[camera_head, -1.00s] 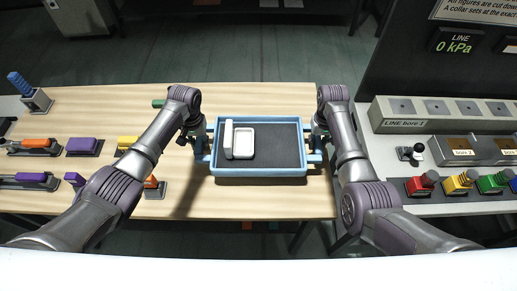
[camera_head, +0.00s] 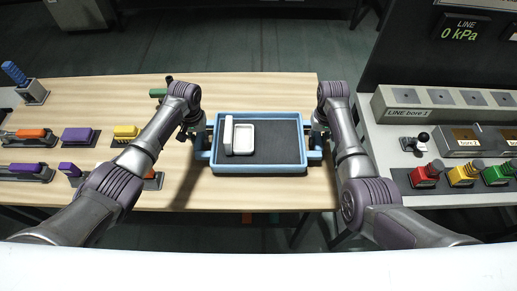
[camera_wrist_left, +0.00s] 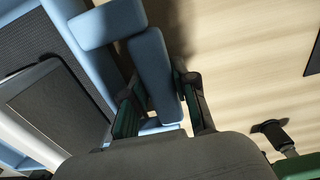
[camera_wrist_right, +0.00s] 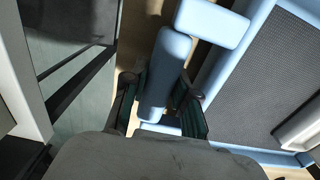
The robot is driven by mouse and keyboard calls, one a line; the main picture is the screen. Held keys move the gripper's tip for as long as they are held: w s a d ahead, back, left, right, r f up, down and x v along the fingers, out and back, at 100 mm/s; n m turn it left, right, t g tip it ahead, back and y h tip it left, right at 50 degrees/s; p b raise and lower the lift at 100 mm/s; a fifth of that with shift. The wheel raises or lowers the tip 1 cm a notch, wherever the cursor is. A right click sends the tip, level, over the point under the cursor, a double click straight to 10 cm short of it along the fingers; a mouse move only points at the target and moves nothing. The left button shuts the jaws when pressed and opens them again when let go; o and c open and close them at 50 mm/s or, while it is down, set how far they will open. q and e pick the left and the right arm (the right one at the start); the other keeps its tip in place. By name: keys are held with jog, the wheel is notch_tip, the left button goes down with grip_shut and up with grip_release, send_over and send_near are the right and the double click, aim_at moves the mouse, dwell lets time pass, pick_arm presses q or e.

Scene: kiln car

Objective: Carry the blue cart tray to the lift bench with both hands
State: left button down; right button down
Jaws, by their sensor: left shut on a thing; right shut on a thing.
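The blue tray (camera_head: 259,170) with a dark grey lining is over the wooden bench, near its right end. A white dish with an upright white block (camera_head: 241,138) sits inside it, left of the middle. My left gripper (camera_head: 197,146) is shut on the tray's left handle, and the handle bar between its fingers shows in the left wrist view (camera_wrist_left: 162,85). My right gripper (camera_head: 318,142) is shut on the right handle, which shows in the right wrist view (camera_wrist_right: 163,80). The tray looks level. I cannot tell whether its underside touches the bench.
On the left of the wooden bench (camera_head: 250,90) stand purple (camera_head: 78,136), orange and yellow blocks on dark bases. On the right, a grey bench holds a bored block (camera_head: 440,103), a black-knobbed lever (camera_head: 415,142) and red (camera_head: 424,174), yellow and green pieces. A gap separates the benches.

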pick_arm(q)
jog(key=shift+w+f+b, duration=0.1)
jog(key=shift+f+b, duration=0.45)
jog(key=shift+f, duration=0.15)
pick_arm(e)
jog(key=shift+f, duration=0.7)
pick_arm(q)
jog(key=c, duration=1.3)
grip_release()
pick_arm(e)
jog(key=c, duration=1.3)
grip_release()
pick_arm(q)
jog(key=o, duration=0.4)
pick_arm(e)
jog(key=o, duration=0.4)
jog(key=shift+s, duration=0.1)
pick_arm(q)
notch_tip(320, 180, up, 12)
jog(key=shift+f, duration=0.25)
jog(key=shift+r, duration=0.2)
pick_arm(e)
jog(key=shift+r, duration=0.15)
notch_tip(320, 180, up, 12)
jog(key=shift+f, duration=0.1)
